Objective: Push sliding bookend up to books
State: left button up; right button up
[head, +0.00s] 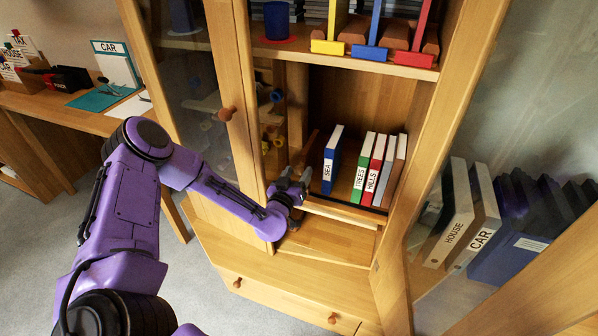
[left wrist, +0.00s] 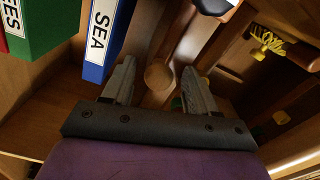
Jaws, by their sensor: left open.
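Several books stand on the middle shelf of the cabinet: the blue SEA book (head: 330,165), then, after a gap, the green TREES book (head: 363,170), the red HILLS book (head: 376,170) and others at right. A brown wooden upright, seemingly the sliding bookend (head: 308,150), stands left of the SEA book. In the left wrist view a round wooden knob (left wrist: 158,76) shows between my fingers, with the SEA book (left wrist: 103,38) to the left. My left gripper (head: 290,186) is open at the shelf's left front; contact with the knob cannot be told. My right gripper is out of view.
The shelf's front edge (head: 340,212) lies just right of my left gripper. The right door leans outward near HOUSE and CAR binders (head: 452,215).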

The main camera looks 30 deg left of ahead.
pick_arm(q)
jog(key=shift+x, duration=0.85)
jog(key=shift+c, duration=0.3)
